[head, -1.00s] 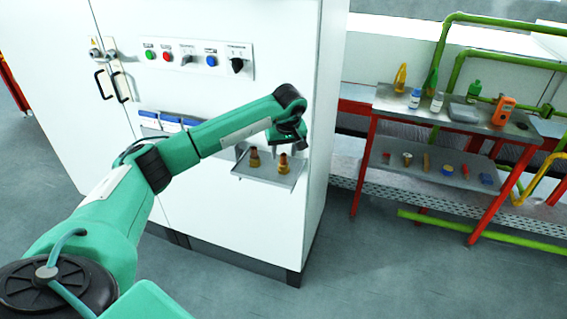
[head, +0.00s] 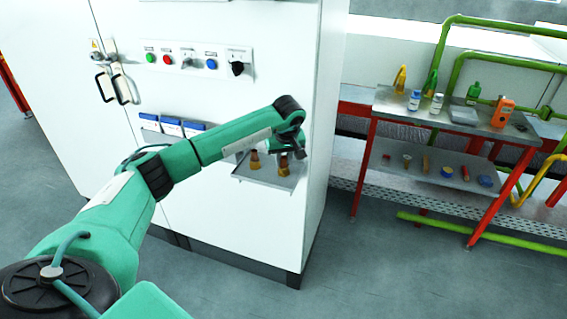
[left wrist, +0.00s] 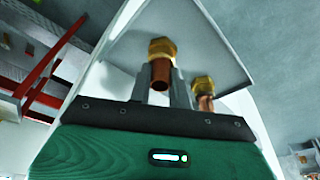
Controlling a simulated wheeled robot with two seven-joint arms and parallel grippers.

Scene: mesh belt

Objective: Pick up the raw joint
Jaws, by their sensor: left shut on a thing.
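Two copper pipe joints with brass nuts stand on a small grey shelf (head: 263,179) fixed to the white cabinet. My left gripper (head: 285,152) is over the right joint (head: 284,165) in the head view. In the left wrist view the gripper (left wrist: 160,82) has its fingers shut on the copper pipe of this joint (left wrist: 161,50). Its nut still appears at the shelf. The other joint (head: 255,160) stands free beside it; it also shows in the left wrist view (left wrist: 203,86). I cannot tell from their looks which is raw. My right gripper is not in view.
The white cabinet (head: 240,215) carries a button panel (head: 197,58) and blue-fronted bins (head: 171,126) left of the shelf. A red-legged bench (head: 375,160) with bottles and an orange device (head: 503,112) stands to the right. The floor between is clear.

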